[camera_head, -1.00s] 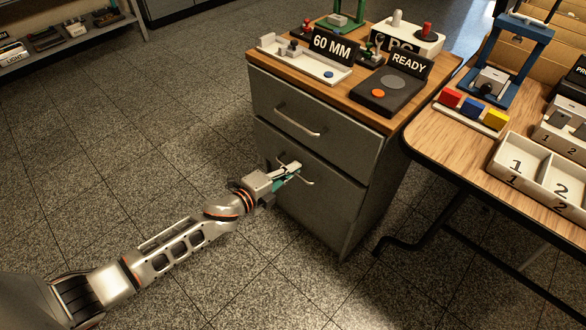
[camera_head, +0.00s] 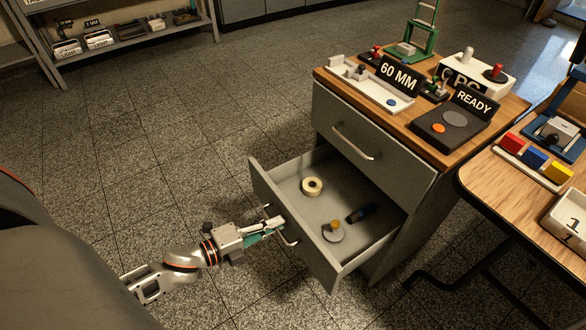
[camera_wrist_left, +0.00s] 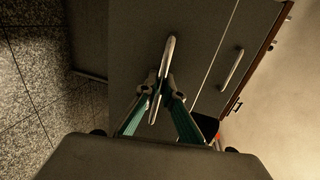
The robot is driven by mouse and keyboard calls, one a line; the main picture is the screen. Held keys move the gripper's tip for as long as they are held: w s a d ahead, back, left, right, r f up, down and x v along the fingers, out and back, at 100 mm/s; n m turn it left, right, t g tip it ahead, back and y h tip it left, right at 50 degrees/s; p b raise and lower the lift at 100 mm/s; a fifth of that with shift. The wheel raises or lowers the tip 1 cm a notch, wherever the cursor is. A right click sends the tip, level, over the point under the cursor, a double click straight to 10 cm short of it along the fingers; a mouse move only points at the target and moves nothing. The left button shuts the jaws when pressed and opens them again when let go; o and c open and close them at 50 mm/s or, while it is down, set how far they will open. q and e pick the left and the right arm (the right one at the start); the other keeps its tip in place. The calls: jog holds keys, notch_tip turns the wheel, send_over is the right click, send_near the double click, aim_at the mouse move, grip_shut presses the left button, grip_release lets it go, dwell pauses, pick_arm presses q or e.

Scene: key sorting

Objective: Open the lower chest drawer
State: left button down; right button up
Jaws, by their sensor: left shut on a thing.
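The grey chest has an upper drawer (camera_head: 385,165) that is shut and a lower drawer (camera_head: 310,255) that stands well open. Inside the lower drawer lie a cream tape roll (camera_head: 312,187), a dark cylindrical thing (camera_head: 361,212) and a small grey and yellow piece (camera_head: 333,232). My left gripper (camera_head: 276,226) is shut on the lower drawer's handle (camera_head: 289,239). In the left wrist view the fingers close around the pale handle bar (camera_wrist_left: 168,62), with the drawer front behind it. My right gripper is not in view.
The chest's wooden top (camera_head: 405,115) carries a white tray, a 60 MM sign and a dark READY box. A wooden table (camera_head: 515,195) with coloured blocks stands close on the right. A shelf (camera_head: 130,40) is at the back left. The floor left of the chest is clear.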

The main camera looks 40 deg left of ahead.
pick_arm(q)
jog(key=shift+f+v, duration=0.15)
jog(key=shift+v, duration=0.65)
jog(key=shift+f+v, duration=0.2)
jog(key=shift+v, duration=0.6)
jog(key=shift+s, duration=0.1)
jog(key=c, duration=2.5)
grip_release()
jog(key=v, duration=1.2)
jog(key=shift+d, duration=0.1)
